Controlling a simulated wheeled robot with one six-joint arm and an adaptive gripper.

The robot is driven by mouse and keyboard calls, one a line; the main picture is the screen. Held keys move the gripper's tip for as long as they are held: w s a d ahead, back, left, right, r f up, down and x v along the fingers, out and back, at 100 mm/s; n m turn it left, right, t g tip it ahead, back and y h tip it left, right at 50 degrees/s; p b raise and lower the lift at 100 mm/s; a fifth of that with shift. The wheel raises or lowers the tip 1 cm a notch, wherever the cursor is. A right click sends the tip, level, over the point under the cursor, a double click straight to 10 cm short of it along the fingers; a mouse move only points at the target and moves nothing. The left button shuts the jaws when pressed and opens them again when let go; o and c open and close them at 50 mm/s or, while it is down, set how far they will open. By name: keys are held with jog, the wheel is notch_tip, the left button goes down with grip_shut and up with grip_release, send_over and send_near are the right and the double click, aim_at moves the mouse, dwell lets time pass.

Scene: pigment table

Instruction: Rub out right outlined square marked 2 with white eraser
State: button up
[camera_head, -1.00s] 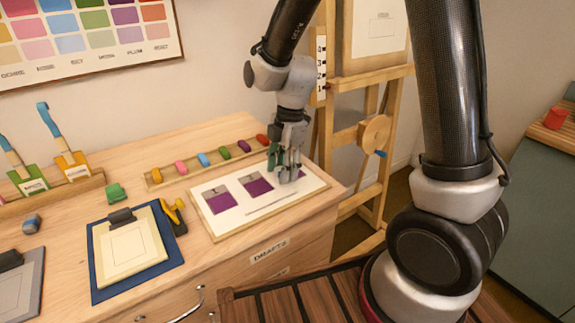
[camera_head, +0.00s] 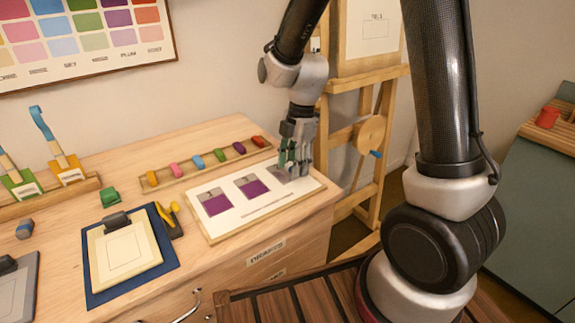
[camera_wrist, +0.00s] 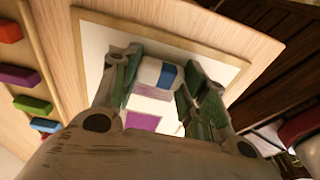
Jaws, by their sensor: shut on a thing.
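A white board (camera_head: 240,226) with a row of outlined squares lies on the table. The left square (camera_head: 215,202) and the middle square (camera_head: 251,186) are filled purple. The right square (camera_head: 283,177) is partly hidden by my gripper (camera_head: 295,160); its visible part looks pale greyish. In the wrist view my gripper (camera_wrist: 157,80) is shut on the white eraser (camera_wrist: 150,72), which has a blue band. The eraser is over the right square, whose pale pinkish patch (camera_wrist: 154,92) shows beside it. I cannot tell the marks' digits. A purple square (camera_wrist: 143,121) shows beyond.
A wooden rack (camera_head: 178,181) of several coloured blocks lies behind the board. A blue clipboard (camera_head: 95,299) and a green block (camera_head: 110,197) are to the left. A wooden easel (camera_head: 340,150) stands right of the table. The table's front edge is close to the board.

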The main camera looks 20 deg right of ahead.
aim_at(276, 179)
jog(key=shift+w+d, duration=0.15)
jog(key=shift+d, duration=0.25)
jog(key=shift+r, duration=0.1)
jog(key=shift+a, duration=0.15)
jog(key=shift+s+a, duration=0.3)
jog(key=shift+a, duration=0.55)
jog(key=shift+s+a, duration=0.3)
jog(key=shift+a, duration=0.6)
jog(key=shift+s+a, duration=0.3)
jog(key=shift+a, duration=0.55)
notch_tip(276, 179, up, 7)
